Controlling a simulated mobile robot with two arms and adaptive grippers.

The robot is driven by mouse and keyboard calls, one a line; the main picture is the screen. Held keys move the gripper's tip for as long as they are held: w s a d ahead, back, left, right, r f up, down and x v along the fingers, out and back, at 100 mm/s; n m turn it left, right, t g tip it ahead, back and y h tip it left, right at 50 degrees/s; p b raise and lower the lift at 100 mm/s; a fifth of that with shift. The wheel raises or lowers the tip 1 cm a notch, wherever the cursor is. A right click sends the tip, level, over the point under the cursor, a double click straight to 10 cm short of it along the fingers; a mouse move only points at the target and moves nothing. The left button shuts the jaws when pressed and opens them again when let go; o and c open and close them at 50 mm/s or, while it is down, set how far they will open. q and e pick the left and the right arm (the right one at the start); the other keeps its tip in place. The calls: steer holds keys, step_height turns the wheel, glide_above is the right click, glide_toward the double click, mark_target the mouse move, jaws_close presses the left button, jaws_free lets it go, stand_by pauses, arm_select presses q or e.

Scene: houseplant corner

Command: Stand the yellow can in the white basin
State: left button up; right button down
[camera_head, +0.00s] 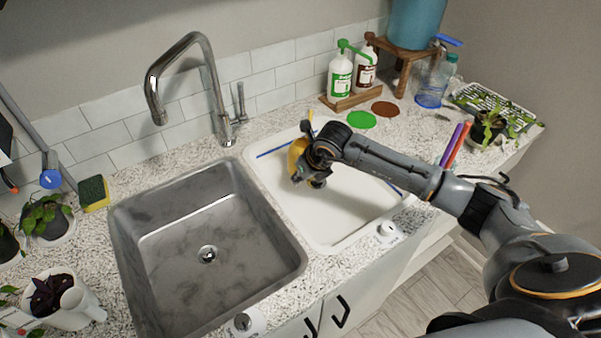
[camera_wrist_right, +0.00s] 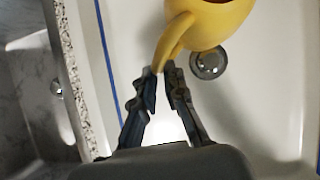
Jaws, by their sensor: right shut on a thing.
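The yellow can (camera_head: 296,153) is over the back left part of the white basin (camera_head: 335,222), largely hidden behind my right gripper in the head view. My right gripper (camera_head: 306,168) is shut on the can's handle. In the right wrist view, the yellow can (camera_wrist_right: 228,22) is cut off by the top edge, and the closed fingers (camera_wrist_right: 163,88) pinch the end of its curved handle. The basin's drain (camera_wrist_right: 208,63) shows beside the can. I cannot tell whether the can touches the basin floor. My left gripper is not in view.
A grey sink (camera_head: 165,255) with a tall tap (camera_head: 215,85) lies left of the basin. Purple and orange sticks (camera_head: 453,145) are at the right. Potted plants and a sponge (camera_head: 94,193) are at the left.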

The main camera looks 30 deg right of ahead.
steer(key=shift+f, duration=0.1)
steer(key=shift+f, duration=0.1)
steer(key=c, duration=1.4)
jaws_free()
steer(key=shift+r, duration=0.25)
steer(key=shift+s+r, duration=0.15)
steer(key=shift+r, duration=0.1)
steer(key=b+v, duration=0.2)
steer(key=v, duration=0.9)
steer(key=shift+s, duration=0.15)
steer(key=shift+r, duration=0.1)
